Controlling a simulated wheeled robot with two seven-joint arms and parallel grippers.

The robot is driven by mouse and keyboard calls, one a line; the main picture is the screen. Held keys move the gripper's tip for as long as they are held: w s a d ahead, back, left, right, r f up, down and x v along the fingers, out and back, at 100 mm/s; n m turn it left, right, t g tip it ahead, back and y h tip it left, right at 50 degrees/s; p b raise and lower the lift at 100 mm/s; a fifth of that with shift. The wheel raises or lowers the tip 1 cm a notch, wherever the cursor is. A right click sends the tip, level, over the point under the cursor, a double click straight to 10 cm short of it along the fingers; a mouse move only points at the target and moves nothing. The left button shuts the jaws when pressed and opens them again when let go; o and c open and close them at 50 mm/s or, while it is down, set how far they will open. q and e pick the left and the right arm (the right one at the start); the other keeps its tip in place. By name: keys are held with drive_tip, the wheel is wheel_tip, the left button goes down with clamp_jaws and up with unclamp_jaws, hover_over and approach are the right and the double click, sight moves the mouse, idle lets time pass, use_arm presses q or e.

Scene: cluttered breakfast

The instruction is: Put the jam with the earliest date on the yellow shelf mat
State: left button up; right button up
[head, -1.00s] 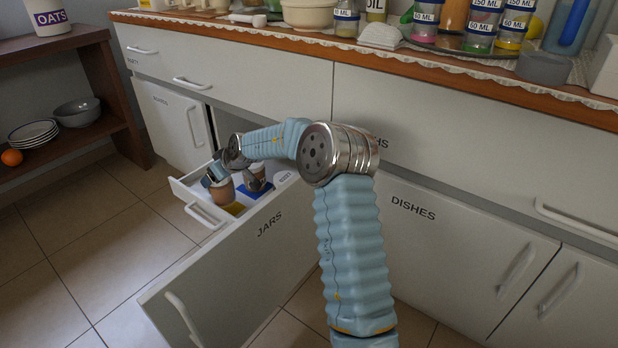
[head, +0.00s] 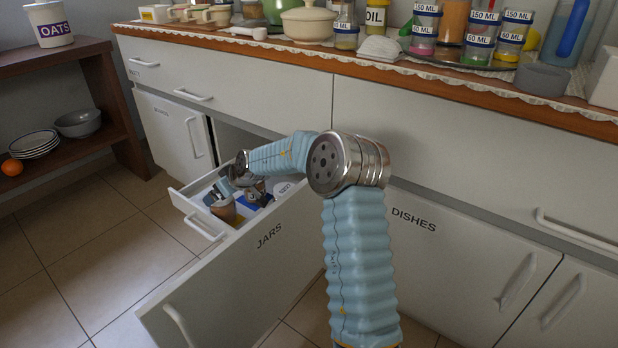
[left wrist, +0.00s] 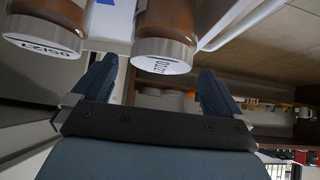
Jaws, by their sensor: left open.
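The jars drawer (head: 265,232) is pulled open. A brown jar (head: 224,210) stands near its front end. My left gripper (head: 236,188) is over the drawer beside the jars and partly hides them. In the left wrist view the left gripper (left wrist: 153,78) is open and empty. One jar (left wrist: 165,45) with a white dated lid lies just beyond the gap between its fingers. A second jar (left wrist: 50,32) with a dated lid is to the left. The dates look upside down and I cannot read them surely. I cannot make out the yellow shelf mat. My right gripper is out of view.
A brown shelf (head: 60,150) at the left holds the oats tub (head: 49,24), a stack of plates (head: 34,143), a bowl (head: 78,122) and an orange (head: 12,167). The counter (head: 450,75) above is crowded. The tiled floor (head: 60,250) left of the drawer is clear.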

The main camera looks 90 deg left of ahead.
use_arm(q)
drive_tip(key=p+v, duration=0.2)
drive_tip(key=v, duration=0.7)
idle(0.4)
